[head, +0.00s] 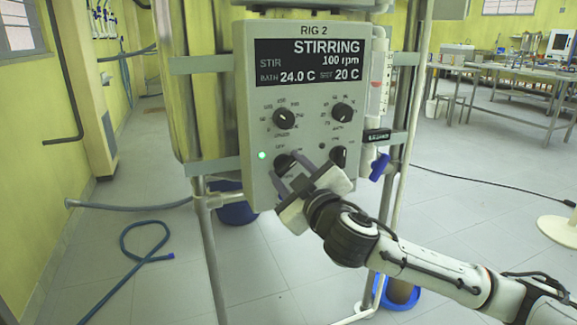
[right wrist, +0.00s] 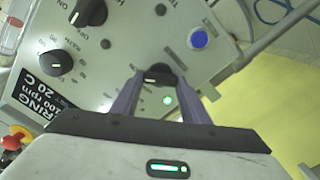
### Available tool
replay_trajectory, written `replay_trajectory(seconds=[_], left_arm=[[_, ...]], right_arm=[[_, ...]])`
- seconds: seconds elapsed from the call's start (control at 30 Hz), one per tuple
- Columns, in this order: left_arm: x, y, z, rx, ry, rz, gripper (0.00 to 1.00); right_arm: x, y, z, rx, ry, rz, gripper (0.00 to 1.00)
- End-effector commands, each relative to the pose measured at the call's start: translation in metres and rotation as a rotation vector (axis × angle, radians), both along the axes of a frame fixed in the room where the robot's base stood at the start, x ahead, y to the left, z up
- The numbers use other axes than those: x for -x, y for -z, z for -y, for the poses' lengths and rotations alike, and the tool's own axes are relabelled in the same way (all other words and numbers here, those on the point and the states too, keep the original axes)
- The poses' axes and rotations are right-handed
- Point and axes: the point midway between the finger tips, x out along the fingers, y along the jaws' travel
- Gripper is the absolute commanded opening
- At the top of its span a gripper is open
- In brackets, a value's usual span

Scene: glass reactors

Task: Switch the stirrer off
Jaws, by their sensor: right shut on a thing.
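The RIG 2 control panel (head: 245,90) faces me, and its display (head: 307,62) reads STIRRING, 100 rpm, bath 24.0 C, set 20 C. My right gripper (head: 291,172) is at the panel's lower left knob (head: 282,161). In the right wrist view my right gripper (right wrist: 159,84) has a finger on each side of this black knob (right wrist: 160,73) and is shut on it. The knob's label is partly hidden by the gripper. A green lamp (head: 262,155) is lit beside it. My left gripper is not in view.
Other knobs are the upper left (head: 284,118), upper right (head: 341,113) and lower right (head: 339,155). A blue button (right wrist: 198,38) is close to the gripped knob. A blue-handled valve (head: 379,167) hangs right of the panel. Metal frame posts stand around it.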

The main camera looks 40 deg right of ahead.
Motion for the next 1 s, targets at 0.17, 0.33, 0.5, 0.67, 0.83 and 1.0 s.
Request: replay_trajectory(seconds=[0.17,0.33,0.5,0.67,0.83,1.0], left_arm=[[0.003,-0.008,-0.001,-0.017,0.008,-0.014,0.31],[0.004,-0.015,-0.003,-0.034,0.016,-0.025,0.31],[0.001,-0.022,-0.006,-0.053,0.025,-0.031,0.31],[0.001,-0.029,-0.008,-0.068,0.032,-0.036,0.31],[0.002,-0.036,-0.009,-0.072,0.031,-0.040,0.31],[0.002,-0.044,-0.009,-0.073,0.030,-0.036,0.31]], right_arm=[[0.000,-0.002,0.000,0.136,0.001,-0.037,0.18],[0.000,-0.002,-0.001,0.292,0.000,-0.075,0.18],[0.000,-0.002,-0.001,0.450,0.000,-0.113,0.18],[0.000,-0.001,-0.001,0.590,0.000,-0.146,0.18],[0.000,0.000,-0.002,0.718,-0.002,-0.177,0.18],[0.000,0.001,-0.001,0.814,0.000,-0.199,0.18]])
